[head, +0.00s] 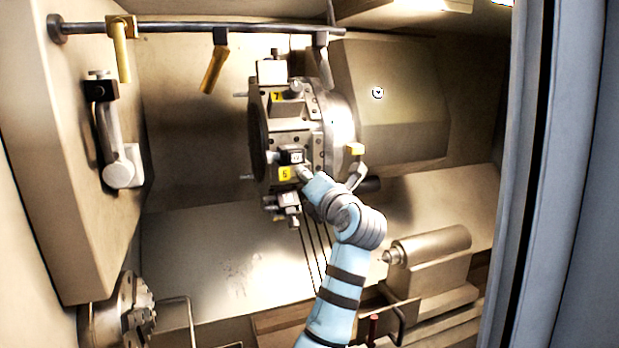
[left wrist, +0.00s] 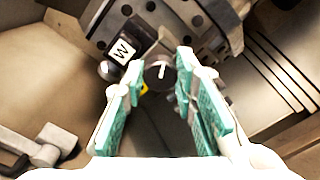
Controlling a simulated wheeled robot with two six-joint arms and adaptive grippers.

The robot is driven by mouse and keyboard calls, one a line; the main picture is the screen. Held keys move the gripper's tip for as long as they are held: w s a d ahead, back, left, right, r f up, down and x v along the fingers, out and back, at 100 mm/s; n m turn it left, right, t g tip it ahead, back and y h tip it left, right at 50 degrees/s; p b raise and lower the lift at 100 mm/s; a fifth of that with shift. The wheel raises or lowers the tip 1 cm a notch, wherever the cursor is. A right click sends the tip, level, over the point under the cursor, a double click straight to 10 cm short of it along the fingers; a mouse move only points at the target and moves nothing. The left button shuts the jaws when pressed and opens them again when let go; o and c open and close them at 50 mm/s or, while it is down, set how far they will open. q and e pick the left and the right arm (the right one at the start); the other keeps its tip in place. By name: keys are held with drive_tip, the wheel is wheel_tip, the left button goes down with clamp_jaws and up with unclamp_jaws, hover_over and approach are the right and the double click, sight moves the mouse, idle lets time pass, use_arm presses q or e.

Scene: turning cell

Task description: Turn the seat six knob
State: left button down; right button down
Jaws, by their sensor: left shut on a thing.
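The turret (head: 342,118) stands in the middle of the head view, with a yellow label 6 (head: 285,173) on its lower front and a yellow label 7 (head: 277,97) higher up. A black block with a white W plate (head: 293,157) sits just above label 6; the W plate also shows in the left wrist view (left wrist: 122,51). A dark round knob (left wrist: 159,74) with a white pointer line is between the green-padded fingers of my left gripper (left wrist: 160,68), which is shut on it. In the head view my wrist covers the knob. My right gripper is in neither view.
A rail (head: 180,29) with hanging arms runs across the top. A chuck (head: 125,312) is at lower left and a tailstock (head: 435,246) at lower right. A blue door frame (head: 570,180) bounds the right side. Sloping sheet metal (head: 225,255) below the turret is clear.

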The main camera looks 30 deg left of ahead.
use_arm(q)
drive_tip(key=m, duration=0.5)
drive_tip(key=shift+m, duration=0.4)
idle(0.3)
drive_tip(key=c, duration=1.3)
unclamp_jaws()
drive_tip(key=v, duration=0.7)
drive_tip(key=shift+s+d, duration=0.2)
drive_tip(key=shift+d, duration=0.05)
drive_tip(key=shift+a+f, duration=0.1)
drive_tip(key=shift+a, duration=0.05)
